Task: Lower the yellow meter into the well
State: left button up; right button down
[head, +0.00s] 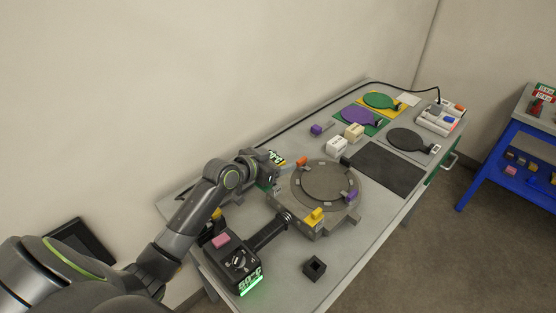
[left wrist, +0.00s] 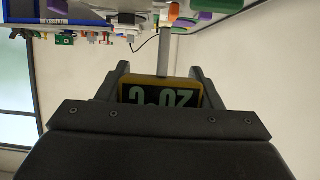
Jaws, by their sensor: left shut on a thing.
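The yellow meter (head: 279,160) is in my left gripper (head: 268,167), held above the back left of the round grey plate unit. In the left wrist view the meter (left wrist: 160,94) sits between both jaws (left wrist: 160,88); its dark display reads about 20 °C, upside down. A silver stem (left wrist: 167,57) runs out from it, away from the gripper. I cannot tell for sure which thing is the well; a small black block with a square opening (head: 314,267) stands near the front edge of the cart, apart from the meter. My right gripper is not in view.
The round plate unit (head: 325,184) has orange, yellow and purple tabs. A black box with a green-lit display (head: 243,268) joins it at front left. Green (head: 381,100), purple (head: 362,116) and black (head: 407,140) paddles lie farther back. A blue-framed bench (head: 497,155) stands right.

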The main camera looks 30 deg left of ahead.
aim_at(278, 183)
pick_arm(q)
jog(key=shift+f+b, duration=1.05)
jog(key=shift+f, duration=0.4)
jog(key=shift+f+b, duration=1.2)
jog(key=shift+f, duration=0.3)
jog(key=shift+s+f, duration=0.2)
jog(key=shift+f, duration=0.3)
jog(key=o, duration=1.1)
jog(key=shift+d, duration=0.2)
jog(key=shift+c, duration=0.2)
jog(key=shift+a, duration=0.1)
jog(key=shift+s, duration=0.1)
